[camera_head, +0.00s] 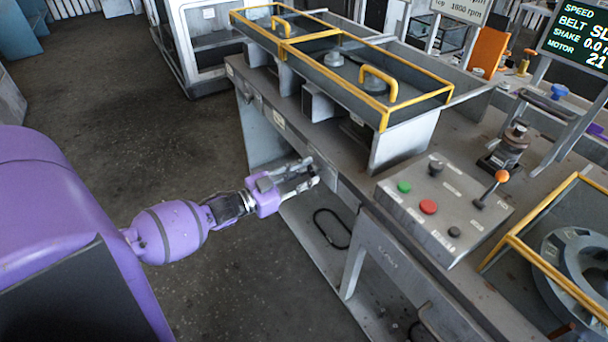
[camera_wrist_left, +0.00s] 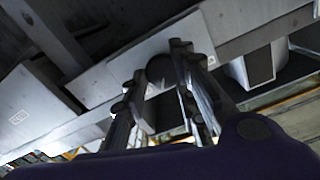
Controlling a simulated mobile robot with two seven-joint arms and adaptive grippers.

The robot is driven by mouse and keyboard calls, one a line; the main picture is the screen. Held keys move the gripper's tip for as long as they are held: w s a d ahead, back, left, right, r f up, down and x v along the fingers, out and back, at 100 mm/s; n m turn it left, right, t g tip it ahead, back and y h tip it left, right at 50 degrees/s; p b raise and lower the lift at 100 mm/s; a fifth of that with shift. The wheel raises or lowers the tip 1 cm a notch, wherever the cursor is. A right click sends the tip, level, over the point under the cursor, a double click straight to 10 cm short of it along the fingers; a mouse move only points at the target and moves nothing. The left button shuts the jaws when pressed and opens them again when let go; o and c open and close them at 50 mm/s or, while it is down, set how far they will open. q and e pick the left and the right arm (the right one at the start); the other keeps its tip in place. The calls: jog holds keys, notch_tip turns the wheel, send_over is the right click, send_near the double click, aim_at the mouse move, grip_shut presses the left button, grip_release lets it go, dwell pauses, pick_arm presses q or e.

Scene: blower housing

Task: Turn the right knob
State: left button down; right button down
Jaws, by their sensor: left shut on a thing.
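My left gripper (camera_head: 312,172) is at the front face of the workbench, below its top edge. In the left wrist view the two fingers (camera_wrist_left: 180,75) stand on both sides of a dark round knob (camera_wrist_left: 160,70), which I take to be the right knob. The gripper is shut on it. The fingers hide part of the knob, so its turn angle cannot be read. In the head view the knob is hidden by the gripper. My right gripper is not in view.
The workbench (camera_head: 352,195) carries a yellow-framed tray (camera_head: 385,118) above the gripper. A control box (camera_head: 440,222) with green and red buttons and an orange-tipped lever (camera_head: 492,188) stands to the right. The dark floor (camera_head: 110,90) left of the bench is clear.

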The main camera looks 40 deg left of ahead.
pick_arm(q)
jog(key=m, duration=0.3)
jog(key=f+m, duration=0.1)
jog(key=m, duration=0.1)
jog(key=shift+s+d, duration=0.15)
jog(key=shift+d, duration=0.1)
jog(key=shift+m, duration=0.4)
jog(key=c, duration=1.5)
grip_release()
jog(key=shift+c, duration=0.2)
jog(key=shift+r, duration=0.1)
jog(key=shift+a+r, duration=0.1)
jog(key=shift+a, duration=0.05)
jog(key=shift+s+a, duration=0.1)
jog(key=shift+s, duration=0.05)
jog(key=v, duration=1.1)
jog(key=shift+s, duration=0.2)
jog(key=shift+a, duration=0.1)
